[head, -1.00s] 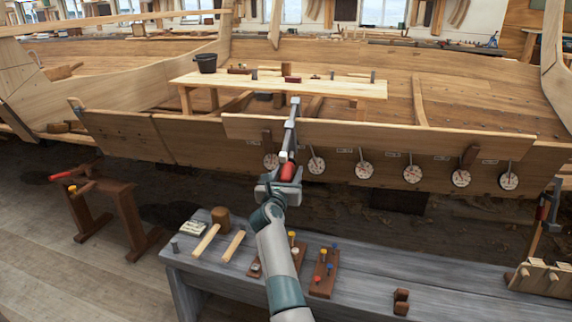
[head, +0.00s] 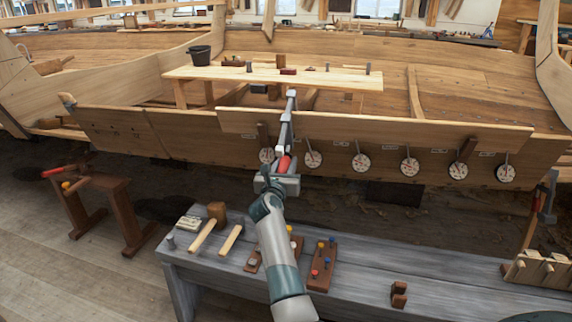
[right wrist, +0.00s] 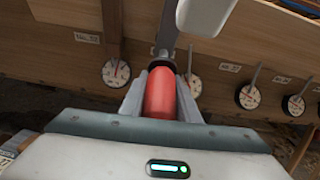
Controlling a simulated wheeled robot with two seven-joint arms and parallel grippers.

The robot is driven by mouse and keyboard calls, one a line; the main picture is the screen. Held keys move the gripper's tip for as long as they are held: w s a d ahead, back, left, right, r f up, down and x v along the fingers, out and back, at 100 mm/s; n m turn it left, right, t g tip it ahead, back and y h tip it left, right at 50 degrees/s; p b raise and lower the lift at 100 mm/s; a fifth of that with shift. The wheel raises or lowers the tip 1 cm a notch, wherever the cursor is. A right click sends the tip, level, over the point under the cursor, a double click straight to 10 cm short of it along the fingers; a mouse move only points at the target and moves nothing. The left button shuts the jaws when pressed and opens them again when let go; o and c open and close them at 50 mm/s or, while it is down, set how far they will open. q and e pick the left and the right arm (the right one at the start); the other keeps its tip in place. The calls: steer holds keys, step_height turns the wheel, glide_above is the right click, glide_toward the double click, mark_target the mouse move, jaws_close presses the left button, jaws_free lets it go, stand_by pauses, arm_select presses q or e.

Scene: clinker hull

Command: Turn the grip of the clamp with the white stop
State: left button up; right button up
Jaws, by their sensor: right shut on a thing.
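A grey bar clamp (head: 287,130) sits over the upper edge of the hull plank, its bar reaching down toward me. A pale, whitish block (right wrist: 205,12) shows beside its bar in the right wrist view; I take it for the stop. The clamp's red grip (head: 284,163) points down at my right gripper (head: 280,181). In the right wrist view the red grip (right wrist: 160,94) lies between the two grey fingers, and my right gripper is shut on it. The inner faces of the fingers are hidden. My left gripper is not in view.
Round dials (head: 361,162) hang in a row along the plank, close beside the clamp. A grey bench (head: 350,255) below carries mallets (head: 203,237) and peg boards (head: 322,266). Another red-gripped clamp (head: 541,203) stands at right. A brown sawhorse (head: 120,205) stands left.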

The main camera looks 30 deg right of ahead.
steer(key=shift+g, duration=0.3)
steer(key=shift+s+d+n+g+h, duration=0.1)
steer(key=shift+n+g+h, duration=0.2)
steer(key=shift+n+h, duration=0.3)
steer(key=n+g+h+b, duration=0.2)
steer(key=h+b, duration=0.1)
steer(key=shift+s+d+r+n, duration=0.15)
steer(key=shift+s+n, duration=0.15)
steer(key=shift+n, duration=0.1)
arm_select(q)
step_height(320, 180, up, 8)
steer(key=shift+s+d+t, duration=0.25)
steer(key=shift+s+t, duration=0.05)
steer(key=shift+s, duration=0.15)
arm_select(e)
steer(key=shift+r+g, duration=0.1)
steer(key=shift+g, duration=0.2)
steer(key=o, duration=1)
steer(key=shift+o, duration=0.2)
